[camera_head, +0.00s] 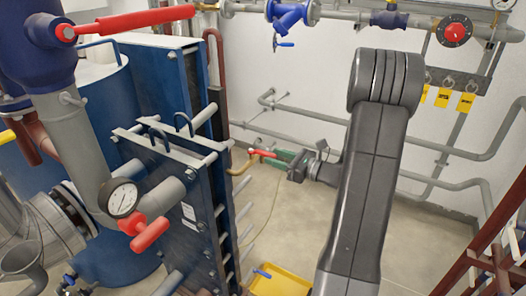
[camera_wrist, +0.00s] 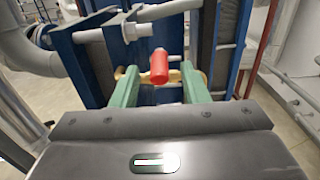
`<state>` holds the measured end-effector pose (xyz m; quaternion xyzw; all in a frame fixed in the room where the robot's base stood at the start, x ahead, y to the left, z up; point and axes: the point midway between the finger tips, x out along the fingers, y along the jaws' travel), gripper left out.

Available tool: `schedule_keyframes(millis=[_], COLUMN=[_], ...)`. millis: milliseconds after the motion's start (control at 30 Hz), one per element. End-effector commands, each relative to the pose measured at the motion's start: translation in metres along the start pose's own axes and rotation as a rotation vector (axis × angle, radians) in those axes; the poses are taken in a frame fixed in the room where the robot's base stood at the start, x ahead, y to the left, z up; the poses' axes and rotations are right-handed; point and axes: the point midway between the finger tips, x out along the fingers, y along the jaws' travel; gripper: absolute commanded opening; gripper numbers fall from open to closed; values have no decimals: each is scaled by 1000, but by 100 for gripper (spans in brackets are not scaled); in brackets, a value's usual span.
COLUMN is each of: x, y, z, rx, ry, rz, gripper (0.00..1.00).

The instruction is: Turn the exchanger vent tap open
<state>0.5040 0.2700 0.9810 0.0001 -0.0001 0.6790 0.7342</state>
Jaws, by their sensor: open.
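The exchanger vent tap has a red lever (camera_head: 262,153) on a brass pipe (camera_head: 240,168) at the right side of the blue plate exchanger (camera_head: 185,215). In the wrist view the red lever (camera_wrist: 159,66) points toward the camera, between the two green fingers, with brass showing behind it. My gripper (camera_head: 282,156) comes from the right, its green fingers close to the lever. In the wrist view my gripper (camera_wrist: 160,78) is open, a finger on each side of the lever with visible gaps. Whether the fingertips touch the brass cannot be told.
A pressure gauge (camera_head: 123,199) and a red-handled valve (camera_head: 149,234) stand at the exchanger's front. Another long red lever (camera_head: 130,21) is above. A yellow tray (camera_head: 281,283) lies on the floor. Grey pipes (camera_head: 330,118) run along the back wall. A dark red rack stands at the lower right.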

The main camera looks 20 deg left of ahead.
Motion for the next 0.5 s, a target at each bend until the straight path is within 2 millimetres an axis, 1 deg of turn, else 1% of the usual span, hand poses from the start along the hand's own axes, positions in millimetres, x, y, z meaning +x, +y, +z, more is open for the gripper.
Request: schedule_keyframes(millis=[33, 200, 333, 500], x=[12, 38, 49, 54], y=[1, 0, 0, 0], z=[1, 1, 0, 0], rx=[0, 0, 1, 0], ry=[1, 1, 1, 1], rz=[5, 3, 2, 0], gripper=[41, 41, 41, 41])
